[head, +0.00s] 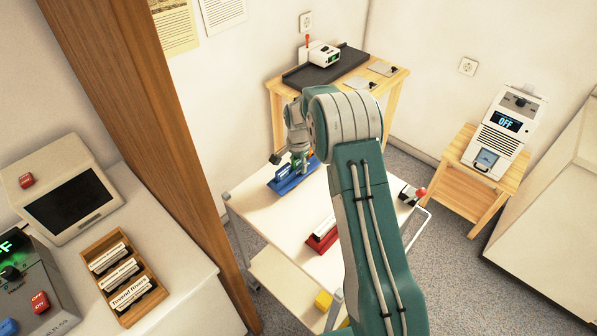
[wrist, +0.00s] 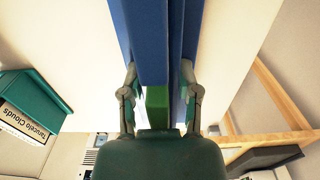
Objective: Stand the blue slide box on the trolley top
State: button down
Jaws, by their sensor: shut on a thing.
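The blue slide box (head: 284,184) is at the far left part of the trolley top (head: 262,212) in the head view. It looks upright and at or just above the surface; I cannot tell if it touches. My gripper (head: 297,167) comes down on it from above and is shut on it. In the wrist view the blue box (wrist: 150,45) runs up the picture between my two fingers (wrist: 159,90), with a green patch low between them. My gripper hides part of the box.
A red slide box (head: 322,238) stands on the trolley's near part, partly behind my arm. A small device with a red knob (head: 420,193) is at its right edge. A teal box (wrist: 40,103) shows in the wrist view. A wooden table (head: 385,88) stands behind; a wooden post (head: 150,110) is left.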

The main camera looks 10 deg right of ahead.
notch_tip(320, 180, down, 3)
jog(key=shift+a+r, duration=0.1)
jog(key=shift+c, duration=1.6)
grip_release()
